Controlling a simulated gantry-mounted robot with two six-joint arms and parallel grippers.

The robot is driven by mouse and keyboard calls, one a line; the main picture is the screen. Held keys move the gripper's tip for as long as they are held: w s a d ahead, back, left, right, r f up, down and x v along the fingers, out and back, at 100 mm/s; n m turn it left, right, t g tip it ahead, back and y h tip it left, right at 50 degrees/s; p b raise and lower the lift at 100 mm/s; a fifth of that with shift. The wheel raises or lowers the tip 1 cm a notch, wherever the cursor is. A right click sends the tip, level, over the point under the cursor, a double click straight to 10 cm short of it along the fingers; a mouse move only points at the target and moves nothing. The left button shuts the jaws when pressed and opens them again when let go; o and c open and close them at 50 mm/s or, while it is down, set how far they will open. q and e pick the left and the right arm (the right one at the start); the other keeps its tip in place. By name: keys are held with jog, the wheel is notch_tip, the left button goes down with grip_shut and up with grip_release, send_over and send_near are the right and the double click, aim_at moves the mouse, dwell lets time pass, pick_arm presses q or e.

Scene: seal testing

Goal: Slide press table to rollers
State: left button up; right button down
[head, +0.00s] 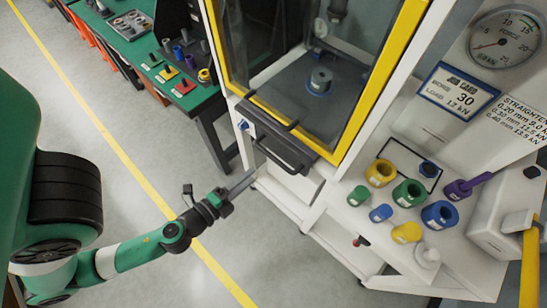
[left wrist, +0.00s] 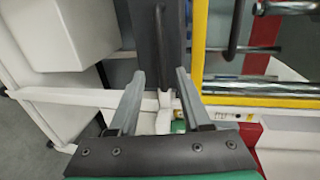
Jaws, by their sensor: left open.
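The press table (head: 290,98) is a dark grey plate inside the yellow-framed press, with a grey cylinder (head: 321,79) on a blue ring standing on it. A black bar handle (head: 280,155) sticks out at the press front, below the frame. My left gripper (head: 243,182) is open and empty, left of and below the handle in the head view, apart from it. In the left wrist view its open jaws (left wrist: 160,80) point at a dark grey panel (left wrist: 146,40) with a thin bar in front. I cannot tell whether the bar lies between the fingers. My right gripper is out of view.
A yellow lever (head: 529,265) stands at the right edge. A green bench (head: 150,50) is at upper left. The floor around my left arm is clear.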

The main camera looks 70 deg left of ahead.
aim_at(274, 156)
pick_arm(q)
jog(key=shift+p+x, duration=2.55)
jog(key=shift+x, duration=3.2)
jog(key=shift+r, duration=0.1)
jog(key=shift+c, duration=0.2)
grip_shut()
jog(key=shift+d, duration=0.1)
